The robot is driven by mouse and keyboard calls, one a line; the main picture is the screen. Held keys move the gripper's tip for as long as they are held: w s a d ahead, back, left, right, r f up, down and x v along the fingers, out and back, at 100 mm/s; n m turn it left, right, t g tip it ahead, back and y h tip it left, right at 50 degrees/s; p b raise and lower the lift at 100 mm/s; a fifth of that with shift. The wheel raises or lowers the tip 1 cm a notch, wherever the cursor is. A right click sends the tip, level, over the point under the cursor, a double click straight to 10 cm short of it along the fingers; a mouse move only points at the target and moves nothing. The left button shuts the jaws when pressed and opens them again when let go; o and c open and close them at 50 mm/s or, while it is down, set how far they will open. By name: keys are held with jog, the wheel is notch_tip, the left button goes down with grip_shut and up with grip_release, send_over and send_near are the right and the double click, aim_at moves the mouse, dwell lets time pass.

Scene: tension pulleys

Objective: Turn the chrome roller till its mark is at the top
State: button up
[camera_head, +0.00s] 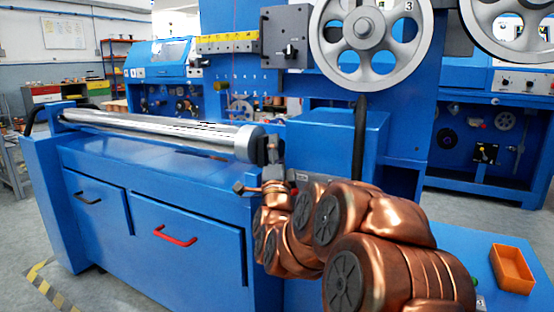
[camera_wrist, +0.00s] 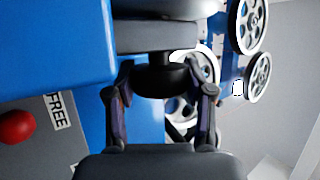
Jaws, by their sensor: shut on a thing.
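The chrome roller (camera_head: 150,125) lies along the top of the blue machine in the head view, with a grey end collar (camera_head: 250,143) at its right end. Dark streaks run along its upper side; I cannot tell whether one is the mark or a reflection. My gripper (camera_head: 272,152) is at the roller's right end, partly hidden by its own wrist. In the wrist view my gripper (camera_wrist: 162,92) has its two fingers on either side of a dark round knob (camera_wrist: 163,80), shut on it.
The blue bench (camera_head: 190,185) has a drawer with a red handle (camera_head: 175,236). A blue block (camera_head: 335,140) and spoked pulleys (camera_head: 364,35) stand to the right. An orange bin (camera_head: 512,269) is at lower right. The wrist view shows a red knob (camera_wrist: 15,127) beside a FREE label (camera_wrist: 59,111).

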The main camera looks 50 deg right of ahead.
jog(key=shift+n, duration=0.3)
jog(key=o, duration=1.2)
